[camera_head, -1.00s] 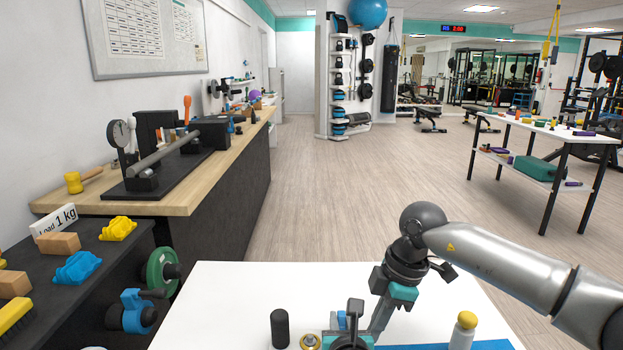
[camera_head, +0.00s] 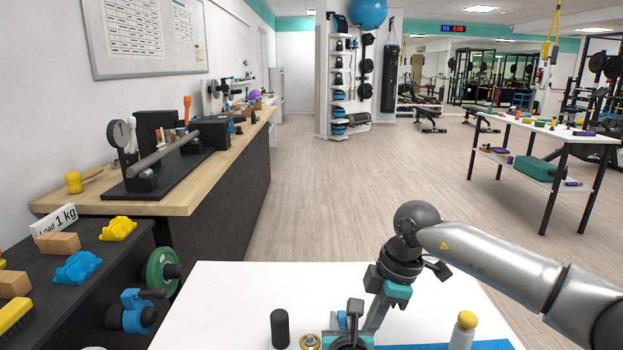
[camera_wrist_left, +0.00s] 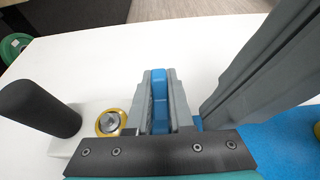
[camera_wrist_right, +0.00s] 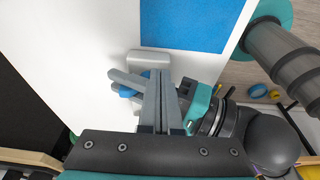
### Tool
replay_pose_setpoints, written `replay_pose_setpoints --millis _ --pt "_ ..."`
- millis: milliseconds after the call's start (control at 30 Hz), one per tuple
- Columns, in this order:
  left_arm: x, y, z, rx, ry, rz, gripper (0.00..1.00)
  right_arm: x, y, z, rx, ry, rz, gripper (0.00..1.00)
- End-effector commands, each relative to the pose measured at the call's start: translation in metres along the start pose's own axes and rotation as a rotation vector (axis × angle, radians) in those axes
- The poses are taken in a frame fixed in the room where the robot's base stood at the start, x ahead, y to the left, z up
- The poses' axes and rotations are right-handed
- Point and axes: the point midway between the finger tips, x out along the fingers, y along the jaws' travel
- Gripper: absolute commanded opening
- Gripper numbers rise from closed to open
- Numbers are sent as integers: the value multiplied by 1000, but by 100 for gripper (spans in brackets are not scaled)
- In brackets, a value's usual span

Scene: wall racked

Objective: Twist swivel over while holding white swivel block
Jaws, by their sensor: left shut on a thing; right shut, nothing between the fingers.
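A blue piece (camera_wrist_left: 159,95) of the swivel sits between the fingers of my left gripper (camera_wrist_left: 158,78), which is shut on it. A pale white block (camera_wrist_left: 92,128) with a yellow-ringed metal part (camera_wrist_left: 110,122) lies to the left, partly hidden by my gripper. In the right wrist view, a whitish block (camera_wrist_right: 148,60) is beyond the fingertips of my right gripper (camera_wrist_right: 158,75), which is shut and empty. The blue piece (camera_wrist_right: 127,92) shows just left of those tips, beside my left gripper's grey fingers. I cannot tell whether the right fingertips touch anything.
A black cylinder (camera_head: 280,328) stands left of the yellow-ringed part. A yellow-capped bottle (camera_head: 463,332) and a blue mat (camera_wrist_right: 190,22) are to the right. The white table (camera_head: 240,290) is clear at back left. A cluttered dark shelf (camera_head: 90,255) flanks it.

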Motion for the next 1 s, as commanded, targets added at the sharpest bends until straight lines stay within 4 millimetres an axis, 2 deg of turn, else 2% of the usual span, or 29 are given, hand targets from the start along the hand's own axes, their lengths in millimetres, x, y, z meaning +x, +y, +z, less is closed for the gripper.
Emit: replay_pose_setpoints --millis 1000 --pt "0 0 1 0 -2 -1 0 -1 24 3 0 0 0 0"
